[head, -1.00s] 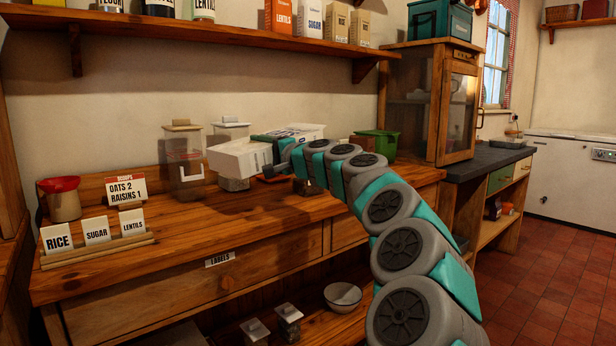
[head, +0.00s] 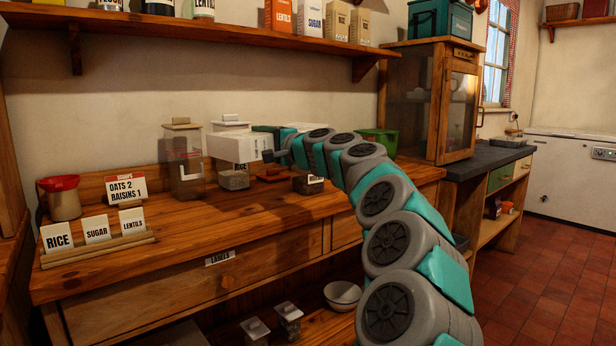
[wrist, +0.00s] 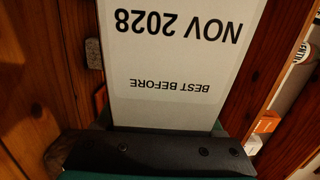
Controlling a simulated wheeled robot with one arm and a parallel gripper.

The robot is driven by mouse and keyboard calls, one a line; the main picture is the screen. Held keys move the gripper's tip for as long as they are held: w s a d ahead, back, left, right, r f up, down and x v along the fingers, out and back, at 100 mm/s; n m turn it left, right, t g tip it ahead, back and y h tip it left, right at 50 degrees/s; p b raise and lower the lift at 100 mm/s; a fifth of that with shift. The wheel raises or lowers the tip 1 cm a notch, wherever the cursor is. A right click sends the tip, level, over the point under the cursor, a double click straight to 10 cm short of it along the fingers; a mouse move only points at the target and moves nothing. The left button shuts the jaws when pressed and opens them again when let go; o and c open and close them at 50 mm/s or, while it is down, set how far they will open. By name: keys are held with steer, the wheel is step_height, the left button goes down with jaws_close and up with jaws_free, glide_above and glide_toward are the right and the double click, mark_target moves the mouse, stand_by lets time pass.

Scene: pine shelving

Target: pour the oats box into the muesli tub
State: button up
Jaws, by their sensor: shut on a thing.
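A white box (head: 236,149), whose front print is not readable in the head view, is held above the counter near the clear tubs. In the wrist view the box (wrist: 170,65) fills the middle, with "BEST BEFORE NOV 2028" upside down. My gripper (head: 270,156) is shut on it. A clear tub (head: 234,181) with some greyish contents low inside stands below the box, which hides its upper part. Another clear tub (head: 186,178) with a pale lid stands just left. I cannot read which one is the muesli tub. No pouring stream shows.
A sign (head: 125,189) reads "OATS 2 RAISINS 1". Label cards (head: 97,230) stand at the counter's left front, near a red-lidded jar (head: 63,199). A dark jar (head: 308,184) and green container (head: 379,141) stand right. A shelf (head: 200,28) overhangs.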

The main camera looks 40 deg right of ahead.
steer(key=shift+r, duration=0.15)
steer(key=shift+d+r+m, duration=0.2)
steer(key=shift+r+m, duration=0.5)
steer(key=shift+r, duration=0.15)
steer(key=shift+d+r+m, duration=0.3)
steer(key=shift+r+m, duration=0.4)
steer(key=shift+r, duration=0.15)
steer(key=shift+r, duration=0.15)
steer(key=shift+d+r+m, duration=0.3)
steer(key=shift+r+m, duration=0.2)
steer(key=shift+r, duration=0.15)
steer(key=shift+w+f, duration=0.1)
steer(key=shift+f, duration=0.1)
stand_by(1.4)
